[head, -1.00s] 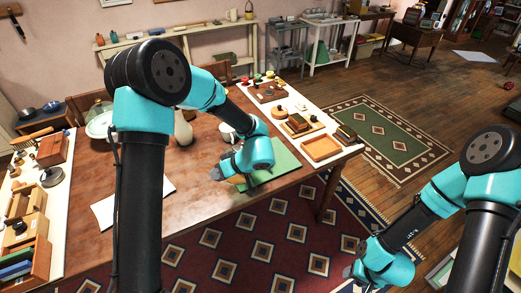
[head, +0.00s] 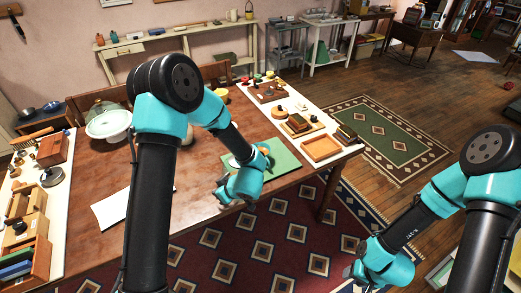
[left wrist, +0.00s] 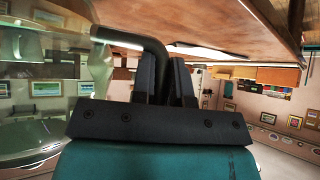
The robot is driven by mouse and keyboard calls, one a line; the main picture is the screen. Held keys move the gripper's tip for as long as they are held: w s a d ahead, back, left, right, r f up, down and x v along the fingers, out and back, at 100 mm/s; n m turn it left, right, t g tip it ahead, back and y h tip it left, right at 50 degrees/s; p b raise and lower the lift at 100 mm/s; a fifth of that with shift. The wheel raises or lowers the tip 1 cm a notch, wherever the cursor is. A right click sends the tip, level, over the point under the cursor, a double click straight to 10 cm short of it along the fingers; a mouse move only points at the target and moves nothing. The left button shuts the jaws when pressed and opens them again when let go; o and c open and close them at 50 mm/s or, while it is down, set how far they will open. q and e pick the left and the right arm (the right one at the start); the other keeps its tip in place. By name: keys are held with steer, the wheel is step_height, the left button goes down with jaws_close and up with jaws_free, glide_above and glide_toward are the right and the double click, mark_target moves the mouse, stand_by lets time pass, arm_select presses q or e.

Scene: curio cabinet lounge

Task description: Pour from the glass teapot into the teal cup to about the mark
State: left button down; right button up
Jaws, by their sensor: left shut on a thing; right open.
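The glass teapot (left wrist: 45,85) fills the left side of the left wrist view, clear and close to the camera. Its dark handle (left wrist: 150,47) lies between the black fingers of my left gripper (left wrist: 166,82), which is shut on it. My right gripper (head: 352,271) is open and empty at the lower right, away from the table.
A white cake stand with a glass dome (head: 108,122) stands at the table's back left. A white sheet (head: 110,208) lies at the front left. An orange tray (head: 321,148) and small wooden items line the right side.

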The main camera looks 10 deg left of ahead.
arm_select(q)
steer(key=s+a+r, duration=0.1)
steer(key=s+r, duration=0.3)
steer(key=shift+s+a, duration=0.35)
stand_by(0.7)
step_height(320, 180, up, 6)
steer(key=shift+f, duration=0.1)
stand_by(0.8)
